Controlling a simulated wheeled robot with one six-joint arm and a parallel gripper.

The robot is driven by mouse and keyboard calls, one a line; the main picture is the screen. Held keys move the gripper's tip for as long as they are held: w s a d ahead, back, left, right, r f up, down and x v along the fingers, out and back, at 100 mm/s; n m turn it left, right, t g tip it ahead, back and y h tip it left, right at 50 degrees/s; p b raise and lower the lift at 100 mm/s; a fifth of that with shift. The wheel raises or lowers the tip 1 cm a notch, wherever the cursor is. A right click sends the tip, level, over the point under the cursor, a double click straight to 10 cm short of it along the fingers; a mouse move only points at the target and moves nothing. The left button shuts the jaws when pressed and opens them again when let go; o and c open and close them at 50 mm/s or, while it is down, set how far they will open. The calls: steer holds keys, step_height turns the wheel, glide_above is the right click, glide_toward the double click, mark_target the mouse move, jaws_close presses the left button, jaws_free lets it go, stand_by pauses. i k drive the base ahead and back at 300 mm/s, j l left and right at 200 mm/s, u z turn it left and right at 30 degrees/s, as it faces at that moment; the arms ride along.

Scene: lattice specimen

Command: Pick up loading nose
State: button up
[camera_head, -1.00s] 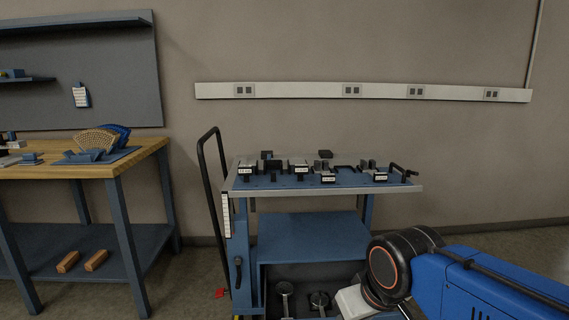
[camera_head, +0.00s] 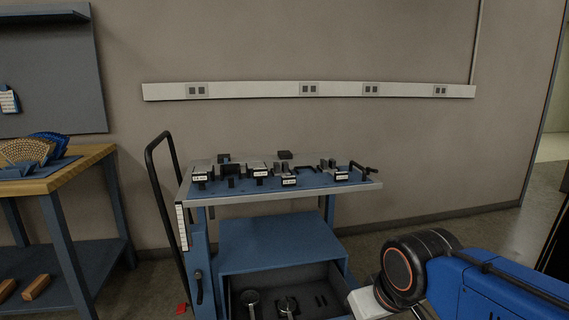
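I cannot make out for sure which part is the loading nose. Several small dark and grey metal fixtures with white labels, one of them a labelled fixture (camera_head: 260,172), stand on the blue top of a cart (camera_head: 225,196). Two round-headed metal parts, a left one (camera_head: 250,298) and a right one (camera_head: 287,305), lie in the cart's open drawer (camera_head: 325,272). My blue arm reaches in from the lower right, with its dark wrist joint in front of the cart's right side. My gripper is below the picture edge and does not show.
A wooden-topped workbench (camera_head: 72,172) stands at the left, with fan-shaped lattice pieces (camera_head: 28,150) on it and wooden blocks (camera_head: 38,287) on its lower shelf. The cart's black handle (camera_head: 160,205) rises at its left. Floor is open to the right of the cart.

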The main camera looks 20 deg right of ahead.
mark_target(225, 159)
steer(key=i+j+z, duration=0.25)
steer(key=j+z, duration=0.25)
steer(key=j, duration=0.15)
steer(key=i+j+z, duration=0.1)
steer(key=j+z, duration=0.15)
steer(key=i+j+z, duration=0.2)
steer(key=j, duration=0.3)
steer(key=k+l, duration=0.05)
steer(key=k, duration=0.05)
